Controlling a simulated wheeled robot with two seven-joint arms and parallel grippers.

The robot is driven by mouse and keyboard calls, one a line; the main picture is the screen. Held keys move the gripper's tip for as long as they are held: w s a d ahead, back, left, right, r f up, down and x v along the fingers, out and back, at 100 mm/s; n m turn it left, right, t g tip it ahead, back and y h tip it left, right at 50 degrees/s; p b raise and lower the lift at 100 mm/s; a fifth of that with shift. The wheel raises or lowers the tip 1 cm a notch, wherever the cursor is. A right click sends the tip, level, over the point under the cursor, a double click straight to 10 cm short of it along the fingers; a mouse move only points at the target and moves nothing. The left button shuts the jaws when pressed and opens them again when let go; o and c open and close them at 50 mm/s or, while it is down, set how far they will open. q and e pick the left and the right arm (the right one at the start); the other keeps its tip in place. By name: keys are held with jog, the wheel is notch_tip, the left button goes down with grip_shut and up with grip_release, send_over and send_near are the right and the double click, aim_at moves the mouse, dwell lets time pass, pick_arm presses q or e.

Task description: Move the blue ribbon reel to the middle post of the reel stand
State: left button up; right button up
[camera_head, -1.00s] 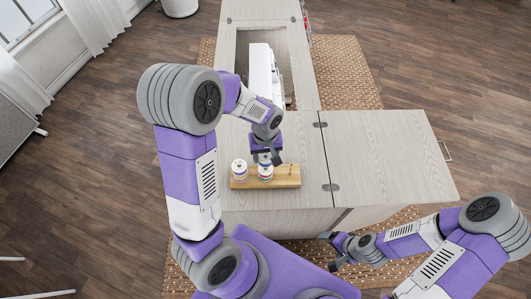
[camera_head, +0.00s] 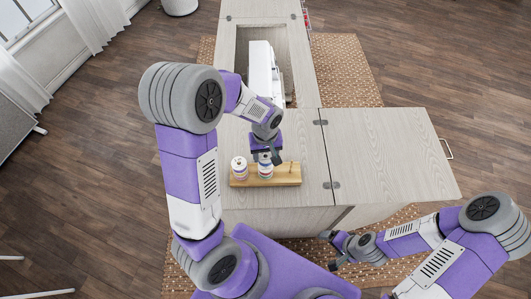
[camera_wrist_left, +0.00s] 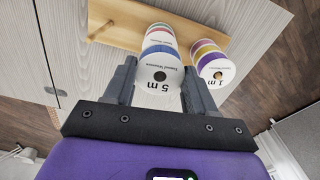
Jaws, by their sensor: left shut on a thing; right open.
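The blue ribbon reel (camera_wrist_left: 158,50) has a white face marked "5 m". My left gripper (camera_wrist_left: 160,84) is shut on it, with one finger on each side. It is in line with the middle post, over pink and green reels (camera_wrist_left: 160,31); I cannot tell whether a gap separates them. The wooden reel stand (camera_head: 288,181) lies on the cabinet top, with a bare post (camera_head: 291,168) at its right end in the head view. The middle post is hidden by the reels. My right gripper (camera_head: 331,250) is open, empty and low beside the cabinet.
Another stack of reels (camera_head: 239,169), marked "1 m" on top, stands at the left end of the stand, close beside my left gripper. A white sewing machine (camera_head: 262,75) is behind. The cabinet's right leaf (camera_head: 385,155) is clear.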

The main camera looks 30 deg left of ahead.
pick_arm(q)
jog(key=shift+f+b, duration=1.25)
jog(key=shift+f, duration=0.25)
jog(key=o, duration=1.1)
notch_tip(320, 180, up, 8)
jog(key=shift+f+p, duration=0.15)
jog(key=shift+p, duration=0.8)
